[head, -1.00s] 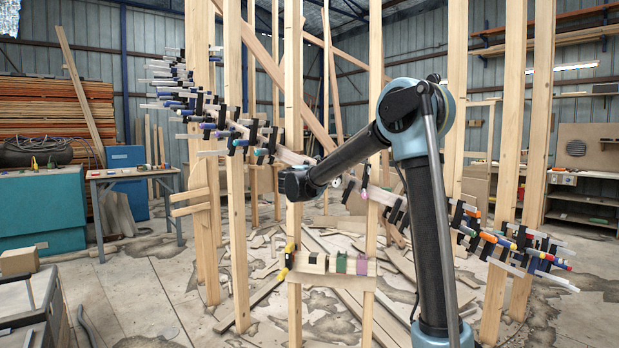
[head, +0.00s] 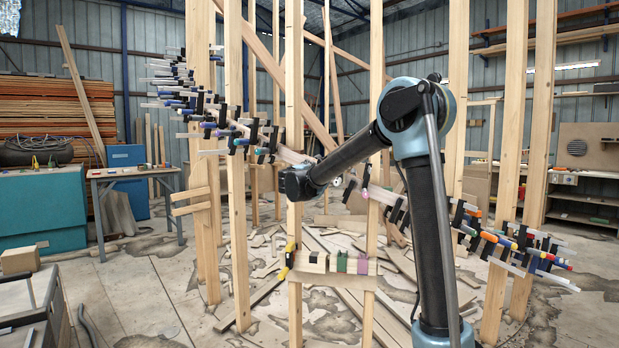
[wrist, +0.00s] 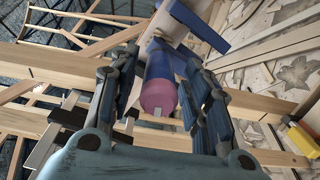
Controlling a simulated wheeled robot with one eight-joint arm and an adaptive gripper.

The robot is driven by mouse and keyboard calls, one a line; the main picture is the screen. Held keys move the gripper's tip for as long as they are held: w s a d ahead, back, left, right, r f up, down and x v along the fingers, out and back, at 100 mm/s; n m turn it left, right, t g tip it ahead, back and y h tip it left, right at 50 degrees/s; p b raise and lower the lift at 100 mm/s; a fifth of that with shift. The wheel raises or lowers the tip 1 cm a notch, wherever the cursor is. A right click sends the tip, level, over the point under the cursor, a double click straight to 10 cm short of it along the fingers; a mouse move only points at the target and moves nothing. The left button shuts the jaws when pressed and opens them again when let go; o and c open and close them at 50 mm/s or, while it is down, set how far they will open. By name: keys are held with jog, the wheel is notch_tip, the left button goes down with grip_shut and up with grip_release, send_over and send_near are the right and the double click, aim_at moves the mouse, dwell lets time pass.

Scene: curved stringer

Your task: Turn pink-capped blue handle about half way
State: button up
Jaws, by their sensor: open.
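The blue handle with a pink cap (wrist: 158,82) is in the middle of the wrist view, its pink end facing me. My gripper (wrist: 160,75) is open, with one finger on the left of the handle and one on the right. A gap shows on the left; the right finger lies very close, and I cannot tell if it touches. I cannot tell the handle's turn angle.
A row of clamps (head: 515,250) runs along the pale curved stringer through upright wooden posts (head: 237,150). A low board (head: 320,278) between two posts carries small coloured blocks, with a yellow clamp (head: 289,257) at its left. Scrap boards litter the floor behind.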

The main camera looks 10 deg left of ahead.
jog(key=s+a, duration=0.2)
jog(key=s, duration=0.9)
jog(key=shift+s, duration=0.35)
jog(key=shift+s, duration=0.1)
jog(key=shift+s+a, duration=0.2)
jog(key=shift+s, duration=1.05)
jog(key=shift+f, duration=0.1)
